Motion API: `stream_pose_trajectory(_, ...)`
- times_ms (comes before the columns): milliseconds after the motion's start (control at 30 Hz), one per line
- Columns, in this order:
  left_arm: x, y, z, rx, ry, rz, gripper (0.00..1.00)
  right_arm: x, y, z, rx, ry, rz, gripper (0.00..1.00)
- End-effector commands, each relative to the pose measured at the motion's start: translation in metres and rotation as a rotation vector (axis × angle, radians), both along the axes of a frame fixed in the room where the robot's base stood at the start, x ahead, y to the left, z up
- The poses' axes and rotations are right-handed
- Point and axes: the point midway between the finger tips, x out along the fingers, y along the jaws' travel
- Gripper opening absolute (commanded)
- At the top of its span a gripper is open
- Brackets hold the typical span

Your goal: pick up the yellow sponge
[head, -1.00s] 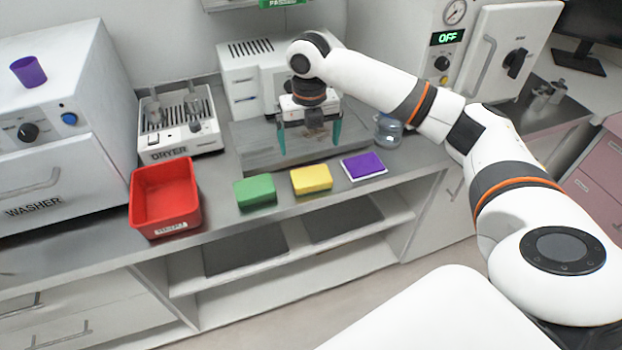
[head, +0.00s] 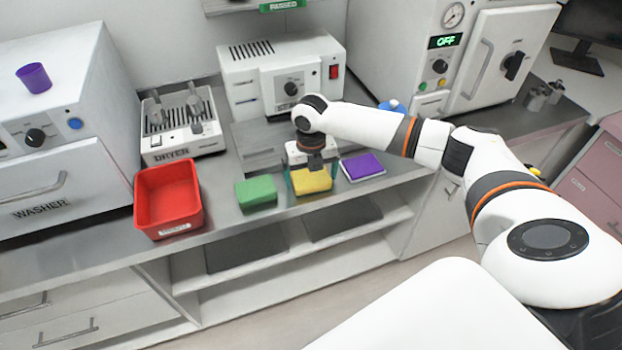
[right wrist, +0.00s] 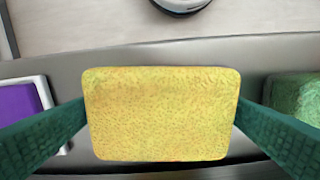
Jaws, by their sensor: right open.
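The yellow sponge (head: 311,181) lies on the grey counter between a green sponge and a purple one. My right gripper (head: 311,178) is open above it, with its teal fingers on either side of the sponge. In the right wrist view the yellow sponge (right wrist: 162,114) fills the middle between the two green fingers, close to both; I cannot tell whether they touch it. My left gripper is not in view.
The green sponge (head: 256,192) is left of the yellow one. The purple sponge (head: 362,166) lies on a white tray to the right. A red bin (head: 140,206) stands further left. The dryer (head: 164,142) and a white machine (head: 240,68) stand behind.

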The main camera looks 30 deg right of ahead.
Motion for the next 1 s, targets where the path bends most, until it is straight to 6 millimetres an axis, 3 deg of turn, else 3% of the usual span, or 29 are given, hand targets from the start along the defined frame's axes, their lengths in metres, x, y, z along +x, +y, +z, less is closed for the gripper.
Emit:
stream_pose_trajectory(133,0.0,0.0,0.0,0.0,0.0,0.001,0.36,0.0,0.0,0.0,0.0,0.0,0.0,0.97)
stream_pose_trajectory(333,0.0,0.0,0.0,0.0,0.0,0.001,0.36,0.0,0.0,0.0,0.0,0.0,0.0,0.64)
stream_pose_trajectory(733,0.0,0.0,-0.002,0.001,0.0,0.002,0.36,0.0,0.0,0.006,0.001,-0.001,-0.001,0.64)
stream_pose_trajectory(1000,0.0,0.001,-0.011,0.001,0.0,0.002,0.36,0.001,0.0,0.056,0.002,-0.005,0.001,0.64)
